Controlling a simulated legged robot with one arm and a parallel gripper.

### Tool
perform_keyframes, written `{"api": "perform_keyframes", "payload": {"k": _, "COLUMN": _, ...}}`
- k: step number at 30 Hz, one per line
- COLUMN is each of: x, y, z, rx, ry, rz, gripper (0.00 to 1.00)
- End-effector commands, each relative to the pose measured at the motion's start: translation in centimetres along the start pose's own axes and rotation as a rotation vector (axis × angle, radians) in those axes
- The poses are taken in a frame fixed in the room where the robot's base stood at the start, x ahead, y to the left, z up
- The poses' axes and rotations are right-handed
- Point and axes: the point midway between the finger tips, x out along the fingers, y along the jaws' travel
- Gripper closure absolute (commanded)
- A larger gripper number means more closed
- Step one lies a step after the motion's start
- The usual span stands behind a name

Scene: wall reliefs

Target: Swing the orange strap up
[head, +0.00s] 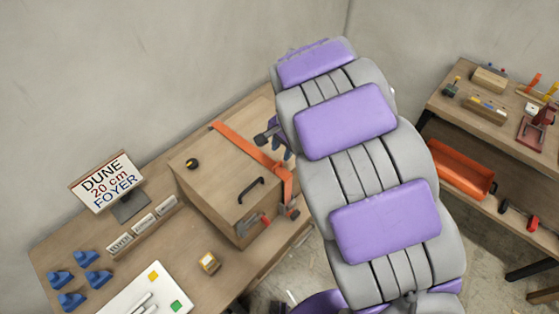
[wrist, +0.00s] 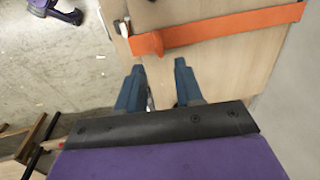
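The orange strap (head: 245,145) runs across the top of a wooden box (head: 215,185) and bends down over its right edge beside the front. The strap appears apart from both fingers. In the head view my arm hides most of my gripper and the box's far right side.
The box has a black handle (head: 251,190) and a round black knob (head: 192,163). A second bench with an orange bin (head: 461,169) is at right.

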Motion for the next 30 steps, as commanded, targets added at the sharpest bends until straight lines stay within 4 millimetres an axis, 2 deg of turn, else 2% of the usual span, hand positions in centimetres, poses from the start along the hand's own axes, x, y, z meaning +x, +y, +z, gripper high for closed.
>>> {"api": "perform_keyframes", "payload": {"k": 1, "x": 1.2, "y": 0.1, "z": 0.1, "rx": -0.001, "ry": -0.002, "rz": 0.003, "gripper": 0.64}}
{"api": "perform_keyframes", "payload": {"k": 6, "x": 4.1, "y": 0.1, "z": 0.1, "rx": -0.001, "ry": -0.002, "rz": 0.002, "gripper": 0.64}}
{"api": "perform_keyframes", "payload": {"k": 12, "x": 6.0, "y": 0.1, "z": -0.1, "rx": 0.0, "ry": 0.001, "rz": -0.001, "gripper": 0.64}}
{"api": "perform_keyframes", "payload": {"k": 23, "x": 6.4, "y": 0.1, "z": -0.1, "rx": 0.0, "ry": 0.002, "rz": -0.002, "gripper": 0.64}}
{"api": "perform_keyframes", "payload": {"k": 30, "x": 6.4, "y": 0.1, "z": -0.1, "rx": -0.001, "ry": 0.001, "rz": -0.001, "gripper": 0.85}}
